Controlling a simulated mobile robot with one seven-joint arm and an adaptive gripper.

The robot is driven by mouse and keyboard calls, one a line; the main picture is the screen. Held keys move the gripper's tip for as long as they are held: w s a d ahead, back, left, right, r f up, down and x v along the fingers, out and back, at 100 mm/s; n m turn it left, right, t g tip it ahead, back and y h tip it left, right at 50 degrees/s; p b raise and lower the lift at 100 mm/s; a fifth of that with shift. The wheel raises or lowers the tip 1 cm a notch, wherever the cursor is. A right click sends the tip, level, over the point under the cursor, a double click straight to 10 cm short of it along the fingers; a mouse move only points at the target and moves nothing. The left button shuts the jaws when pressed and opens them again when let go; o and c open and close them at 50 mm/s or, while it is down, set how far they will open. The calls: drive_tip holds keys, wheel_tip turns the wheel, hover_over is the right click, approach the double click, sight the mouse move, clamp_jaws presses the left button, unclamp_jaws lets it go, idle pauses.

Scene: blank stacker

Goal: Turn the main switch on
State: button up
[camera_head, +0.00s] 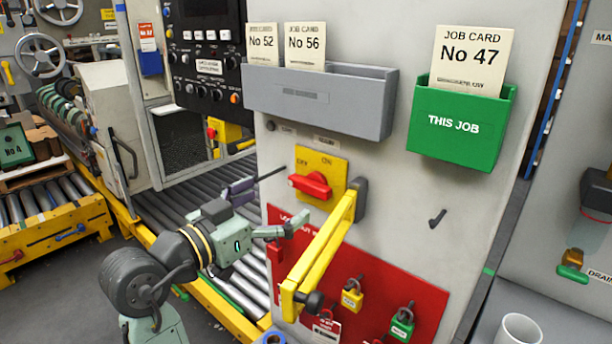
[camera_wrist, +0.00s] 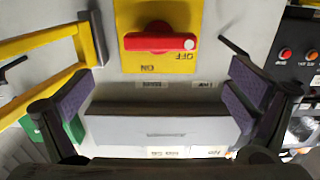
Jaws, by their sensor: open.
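The main switch is a red rotary knob (camera_head: 312,184) on a yellow plate (camera_head: 326,163) marked OFF and ON. The knob lies level, with its white-marked end toward the OFF side. The wrist view shows it inverted: red knob (camera_wrist: 150,42), yellow plate (camera_wrist: 147,12), white mark at the right by OFF. My gripper (camera_head: 265,210) is open and empty, in front of the panel, left of and slightly below the knob. In the wrist view my gripper's spread fingers (camera_wrist: 160,100) frame the grey card holder; the knob appears above, apart from them.
A yellow bar (camera_head: 322,245) juts from the panel beside the switch, toward the camera. A grey card holder (camera_head: 330,105) is above, a green THIS JOB holder (camera_head: 458,138) at right. Below is a red lockout board (camera_head: 400,285) with padlocks. A roller conveyor (camera_head: 165,210) runs behind.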

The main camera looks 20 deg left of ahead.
sight(305, 185)
drive_tip(key=p+x, duration=0.2)
drive_tip(key=x, duration=0.7)
drive_tip(key=shift+p, duration=0.35)
drive_tip(key=shift+c, duration=0.3)
drive_tip(key=c, duration=1.1)
